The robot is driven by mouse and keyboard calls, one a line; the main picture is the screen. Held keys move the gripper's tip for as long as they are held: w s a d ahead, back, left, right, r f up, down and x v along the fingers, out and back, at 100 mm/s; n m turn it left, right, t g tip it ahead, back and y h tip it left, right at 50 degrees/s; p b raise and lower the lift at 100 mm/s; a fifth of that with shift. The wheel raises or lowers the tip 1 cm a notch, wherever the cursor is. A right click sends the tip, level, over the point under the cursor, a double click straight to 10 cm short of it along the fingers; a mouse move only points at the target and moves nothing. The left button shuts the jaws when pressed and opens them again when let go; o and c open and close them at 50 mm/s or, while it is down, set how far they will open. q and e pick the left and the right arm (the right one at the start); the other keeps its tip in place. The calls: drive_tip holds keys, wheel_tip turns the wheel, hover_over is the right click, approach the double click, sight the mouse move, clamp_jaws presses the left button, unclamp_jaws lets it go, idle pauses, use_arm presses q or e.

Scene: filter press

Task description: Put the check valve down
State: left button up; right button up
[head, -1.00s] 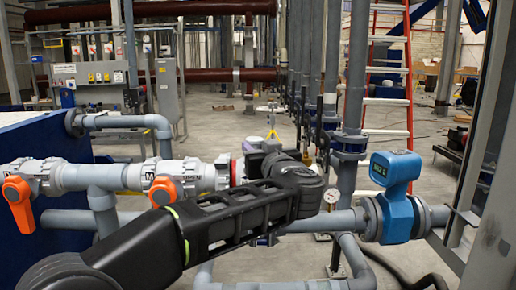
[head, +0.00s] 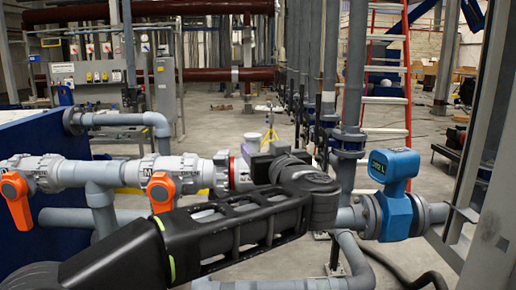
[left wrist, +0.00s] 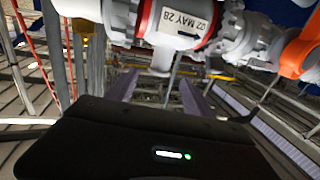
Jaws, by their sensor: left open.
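The check valve (head: 240,173) looks like the white body with a red ring at the right end of the white pipe run. My right gripper is out of view.
Two orange-handled valves (head: 162,190) sit left on the same run. A blue flow meter (head: 394,190) stands on the grey pipe at right. Vertical grey pipes (head: 350,90) rise just behind my arm. Open floor (head: 215,125) lies behind the run.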

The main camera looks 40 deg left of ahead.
use_arm(q)
drive_tip(key=v, duration=0.6)
drive_tip(key=shift+s+d+b, duration=0.25)
drive_tip(key=shift+d+b, duration=0.05)
drive_tip(key=shift+b, duration=0.1)
